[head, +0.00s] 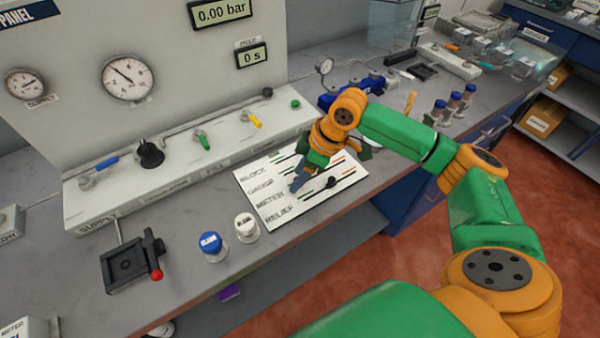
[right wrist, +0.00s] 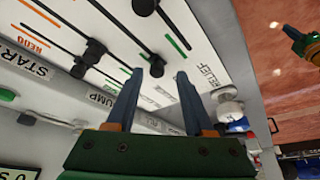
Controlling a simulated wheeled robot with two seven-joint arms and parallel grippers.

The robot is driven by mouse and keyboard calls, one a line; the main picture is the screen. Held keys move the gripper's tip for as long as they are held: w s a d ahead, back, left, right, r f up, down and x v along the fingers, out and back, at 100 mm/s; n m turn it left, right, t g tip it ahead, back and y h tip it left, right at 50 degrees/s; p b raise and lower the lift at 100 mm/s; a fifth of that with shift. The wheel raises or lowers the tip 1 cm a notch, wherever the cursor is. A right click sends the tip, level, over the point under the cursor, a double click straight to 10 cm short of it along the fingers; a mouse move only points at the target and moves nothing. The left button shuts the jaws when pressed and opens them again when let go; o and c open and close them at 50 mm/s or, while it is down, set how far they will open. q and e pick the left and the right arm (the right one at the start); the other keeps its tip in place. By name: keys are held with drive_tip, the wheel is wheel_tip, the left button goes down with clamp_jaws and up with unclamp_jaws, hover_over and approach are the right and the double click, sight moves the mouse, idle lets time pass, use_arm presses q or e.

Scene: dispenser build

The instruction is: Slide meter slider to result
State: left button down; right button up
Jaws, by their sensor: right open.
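The white slider board (head: 282,208) lies on the bench, with rows lettered BLOCK, GAUGE, METER and RELIEF. My right gripper (head: 297,184) is low over the board at its METER row, open and empty. In the right wrist view its two blue-grey fingers (right wrist: 155,82) point at a black slider knob (right wrist: 157,65), apparently the meter slider, at the label end of its slot. The knob shows just beyond the fingertips, roughly between them; contact cannot be told. In the head view the gripper hides this knob. The RELIEF row's knob (head: 330,182) sits farther right. My left gripper is not in view.
A white panel base (head: 150,190) with several valves stands behind the board. A blue-capped bottle (head: 211,246) and a white-capped bottle (head: 246,227) stand left of it. A black fixture with a red knob (head: 130,264) is farther left. The bench's front edge is close.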

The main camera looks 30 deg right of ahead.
drive_tip(key=v, duration=0.7)
drive_tip(key=shift+b, duration=0.3)
